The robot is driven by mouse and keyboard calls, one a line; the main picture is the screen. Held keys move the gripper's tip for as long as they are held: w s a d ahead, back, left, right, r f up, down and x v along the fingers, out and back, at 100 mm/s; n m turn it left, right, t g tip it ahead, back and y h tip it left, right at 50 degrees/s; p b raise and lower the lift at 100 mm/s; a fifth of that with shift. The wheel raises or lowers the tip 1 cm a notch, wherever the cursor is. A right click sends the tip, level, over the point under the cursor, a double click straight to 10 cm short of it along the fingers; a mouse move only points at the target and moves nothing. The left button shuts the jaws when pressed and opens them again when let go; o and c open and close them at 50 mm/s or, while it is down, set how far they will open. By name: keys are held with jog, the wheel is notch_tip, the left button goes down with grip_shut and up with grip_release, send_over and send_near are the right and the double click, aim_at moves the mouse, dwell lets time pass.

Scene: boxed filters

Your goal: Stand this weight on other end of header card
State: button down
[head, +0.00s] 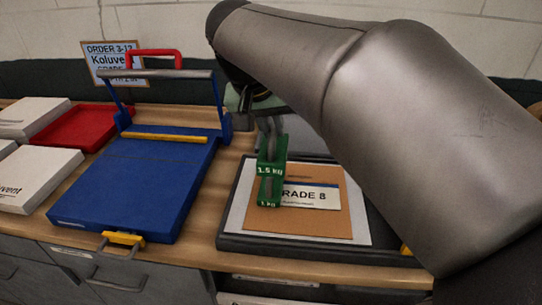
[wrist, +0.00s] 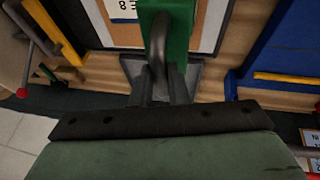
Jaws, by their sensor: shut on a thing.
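A green weight marked 1.5 KG (head: 271,170) hangs upright from my gripper (head: 268,122), which is shut on its grey handle. In the wrist view the fingers (wrist: 162,88) close on the handle of the green weight (wrist: 181,25). Just below it in the head view is more green with a grey loop and a small label (head: 268,203), over the left end of the header card; I cannot tell whether this is a second weight. The white header card (head: 315,197) reads "RADE 8", its left end hidden. It lies on a brown board (head: 335,226).
The board lies on a white sheet (head: 361,232) in a dark tray (head: 300,246). A blue press-like fixture (head: 135,185) with a raised bar stands left. White boxes (head: 38,178) and a red tray (head: 75,128) lie farther left. An order sign (head: 112,62) stands behind.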

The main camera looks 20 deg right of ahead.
jog(key=shift+s+d+f+p, duration=0.1)
jog(key=shift+s+d+f, duration=0.15)
jog(key=shift+d+f, duration=1.9)
jog(key=shift+s+d+f+p, duration=0.1)
jog(key=shift+s+d+f, duration=0.1)
jog(key=shift+d+f, duration=2)
jog(key=shift+s+d+f+p, duration=0.1)
jog(key=shift+s+d+f, duration=0.15)
jog(key=shift+d+f, duration=1.9)
jog(key=shift+d+r, duration=0.25)
jog(key=shift+f, duration=0.15)
jog(key=c, duration=1.4)
grip_release()
jog(key=shift+s+f, duration=0.1)
